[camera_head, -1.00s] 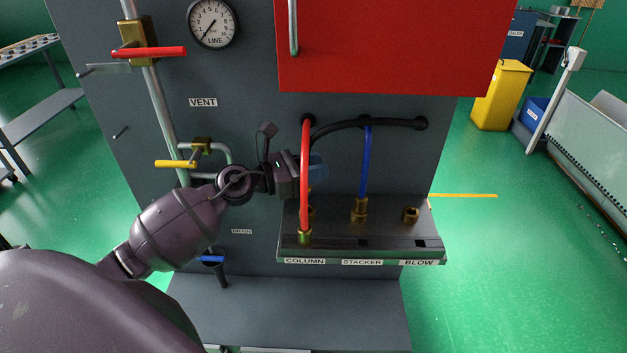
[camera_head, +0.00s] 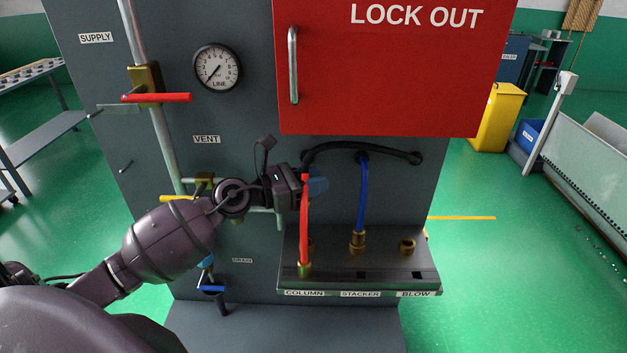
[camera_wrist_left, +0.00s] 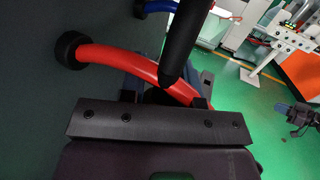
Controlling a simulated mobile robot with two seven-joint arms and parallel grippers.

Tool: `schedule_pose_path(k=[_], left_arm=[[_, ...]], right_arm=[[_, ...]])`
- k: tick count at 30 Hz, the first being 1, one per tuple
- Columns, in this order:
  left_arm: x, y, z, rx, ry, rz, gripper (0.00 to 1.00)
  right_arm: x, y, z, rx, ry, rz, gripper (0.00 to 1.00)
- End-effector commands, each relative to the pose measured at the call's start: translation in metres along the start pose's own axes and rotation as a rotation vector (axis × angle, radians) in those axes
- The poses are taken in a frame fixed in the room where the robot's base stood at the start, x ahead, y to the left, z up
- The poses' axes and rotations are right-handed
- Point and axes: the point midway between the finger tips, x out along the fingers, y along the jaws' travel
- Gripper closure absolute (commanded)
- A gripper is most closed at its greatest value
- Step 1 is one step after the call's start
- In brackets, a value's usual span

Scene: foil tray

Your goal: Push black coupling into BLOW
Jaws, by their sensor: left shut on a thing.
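My left gripper (camera_head: 312,187) is beside the upper part of the red hose, well above the manifold. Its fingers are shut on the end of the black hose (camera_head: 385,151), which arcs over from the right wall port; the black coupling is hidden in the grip. The left wrist view shows the black hose (camera_wrist_left: 186,35) running into the fingers (camera_wrist_left: 165,98), with the red hose (camera_wrist_left: 120,58) behind. The BLOW fitting (camera_head: 407,246) is a bare brass socket at the right of the manifold. A dark part at the right of the left wrist view may be my right gripper (camera_wrist_left: 294,112).
The red hose (camera_head: 304,225) stands in COLUMN and the blue hose (camera_head: 361,195) in STACKER, between my left gripper and BLOW. The red LOCK OUT cabinet (camera_head: 390,75) overhangs above. Space directly above BLOW is clear up to the black hose.

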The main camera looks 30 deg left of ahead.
Motion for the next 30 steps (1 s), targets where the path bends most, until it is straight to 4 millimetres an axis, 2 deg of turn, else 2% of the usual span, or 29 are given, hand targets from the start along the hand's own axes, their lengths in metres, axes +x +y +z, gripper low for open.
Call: schedule_pose_path(k=[14,30], left_arm=[[0.0,0.0,0.02,-0.001,0.0,-0.001,0.94],[0.0,0.0,0.02,0.0,0.0,0.0,0.94]], right_arm=[[-0.011,0.002,-0.007,0.0,-0.015,0.001,1.0],[-0.006,0.001,-0.016,-0.002,0.004,-0.002,1.0]])
